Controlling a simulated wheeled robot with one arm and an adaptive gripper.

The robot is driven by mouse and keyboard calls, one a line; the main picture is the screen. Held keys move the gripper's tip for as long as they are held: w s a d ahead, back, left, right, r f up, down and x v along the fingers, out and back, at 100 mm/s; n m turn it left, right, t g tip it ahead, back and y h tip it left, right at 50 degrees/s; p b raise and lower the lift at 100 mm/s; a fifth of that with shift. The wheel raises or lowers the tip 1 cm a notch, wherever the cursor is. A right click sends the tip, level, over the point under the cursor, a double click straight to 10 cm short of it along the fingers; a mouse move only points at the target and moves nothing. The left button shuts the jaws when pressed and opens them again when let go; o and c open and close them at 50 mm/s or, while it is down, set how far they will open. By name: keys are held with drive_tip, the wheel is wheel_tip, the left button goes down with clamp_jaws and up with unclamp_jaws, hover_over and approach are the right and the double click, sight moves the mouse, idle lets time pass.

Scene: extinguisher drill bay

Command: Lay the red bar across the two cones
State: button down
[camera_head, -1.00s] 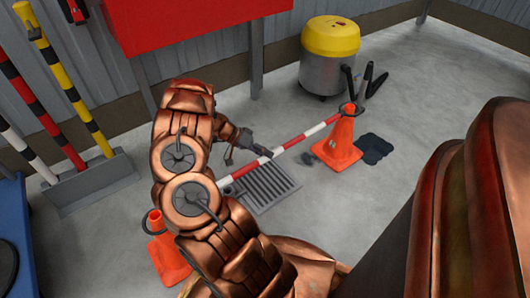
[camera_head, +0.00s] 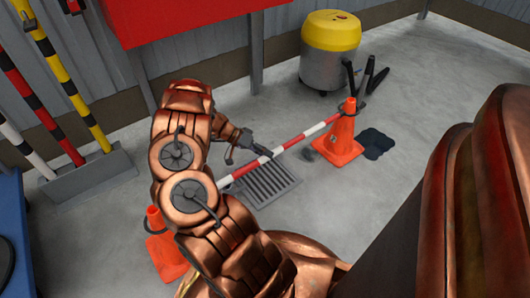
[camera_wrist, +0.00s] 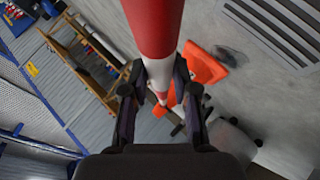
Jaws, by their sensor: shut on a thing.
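The red-and-white bar (camera_head: 305,134) slants across the gap between two orange cones. My gripper (camera_head: 258,149) is shut on it; in the wrist view my gripper (camera_wrist: 158,88) has a finger on each side of the bar (camera_wrist: 156,25). The right cone (camera_head: 338,136) stands upright with a dark ring near its top, and the bar's far end reaches this top. The left cone (camera_head: 165,248) stands beside my arm, which hides part of it and the bar's near end. Whether the bar touches either cone is unclear. An orange cone also shows in the wrist view (camera_wrist: 205,66).
A floor grate (camera_head: 272,184) lies below the bar. A yellow-topped vacuum (camera_head: 328,60) stands behind the right cone, near a dark patch (camera_head: 376,144). A grey rack (camera_head: 90,180) holds striped poles at left, beside a blue thing (camera_head: 12,225). Right floor is clear.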

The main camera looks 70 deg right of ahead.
drive_tip(key=shift+f+b, duration=0.6)
drive_tip(key=shift+f, duration=0.25)
drive_tip(key=c, duration=0.8)
unclamp_jaws()
drive_tip(key=shift+w+r, duration=0.1)
drive_tip(key=v, duration=1.1)
drive_tip(key=shift+w+a+r, duration=0.15)
drive_tip(key=shift+w+r, duration=0.05)
drive_tip(key=shift+w, duration=0.1)
drive_tip(key=shift+s, duration=0.1)
